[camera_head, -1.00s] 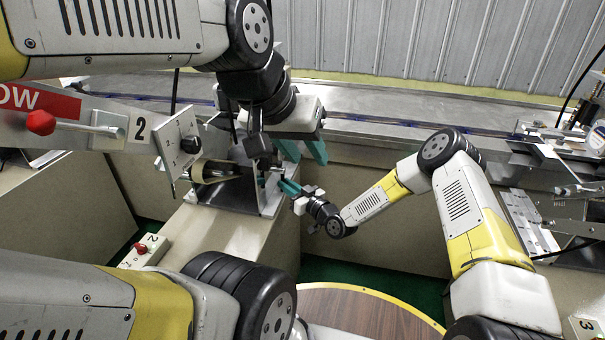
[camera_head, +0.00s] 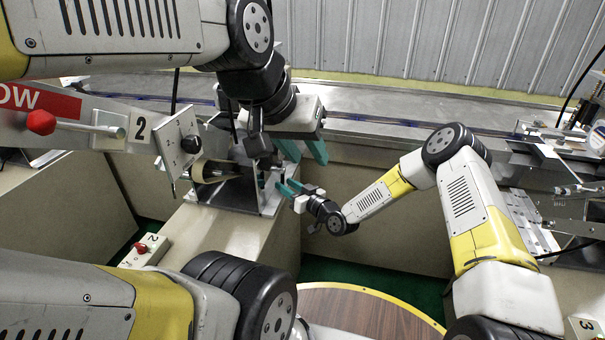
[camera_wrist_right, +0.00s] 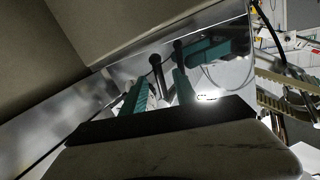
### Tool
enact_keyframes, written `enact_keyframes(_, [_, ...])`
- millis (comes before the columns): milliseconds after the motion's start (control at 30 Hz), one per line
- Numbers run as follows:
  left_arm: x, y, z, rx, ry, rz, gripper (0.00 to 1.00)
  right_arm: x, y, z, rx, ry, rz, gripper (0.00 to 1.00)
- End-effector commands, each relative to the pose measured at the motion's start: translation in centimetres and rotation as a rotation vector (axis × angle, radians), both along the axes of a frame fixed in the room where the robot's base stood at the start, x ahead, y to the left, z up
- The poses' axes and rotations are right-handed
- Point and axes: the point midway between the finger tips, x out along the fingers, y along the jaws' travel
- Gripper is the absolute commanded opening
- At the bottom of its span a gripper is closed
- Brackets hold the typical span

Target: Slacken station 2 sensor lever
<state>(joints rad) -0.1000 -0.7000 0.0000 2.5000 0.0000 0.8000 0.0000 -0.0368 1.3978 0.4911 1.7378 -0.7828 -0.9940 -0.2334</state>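In the right wrist view a small dark lever with a round tip (camera_wrist_right: 157,70), seemingly the sensor lever, stands out by the shiny metal plate. My right gripper (camera_head: 287,189) is at the bracket's right side. Its teal fingers (camera_wrist_right: 158,92) are open, one on each side of the lever; I cannot tell whether either touches it. My left gripper (camera_head: 304,150) is open and empty, above and behind the bracket, its teal fingers pointing down.
A red-knobbed handle (camera_head: 41,122) juts out at the left. A small box with a red button (camera_head: 140,248) sits on the station's ledge. A round wooden top (camera_head: 365,312) is in front. Station 3 equipment (camera_head: 545,150) stands at the right.

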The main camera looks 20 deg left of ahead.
Motion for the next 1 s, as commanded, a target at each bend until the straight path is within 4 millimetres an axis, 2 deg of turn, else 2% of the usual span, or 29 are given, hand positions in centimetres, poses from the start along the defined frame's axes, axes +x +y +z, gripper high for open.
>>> enact_keyframes(300, [0.0, 0.0, 0.0, 0.0, 0.0, 0.0, 0.36, -2.4, -4.2, 0.2, -0.002, 0.002, -0.002, 0.35])
enact_keyframes(500, [0.0, 0.0, 0.0, 0.0, 0.0, 0.0, 0.36, -3.5, -6.3, 0.4, -0.001, 0.001, -0.002, 0.35])
enact_keyframes(867, [0.0, 0.0, 0.0, 0.0, 0.0, 0.0, 0.36, -3.8, -6.6, 0.4, -0.001, -0.001, -0.001, 0.35])
enact_keyframes(1000, [0.0, 0.0, 0.0, 0.0, 0.0, 0.0, 0.36, -3.2, -7.1, 1.0, -0.034, -0.003, 0.001, 0.35])
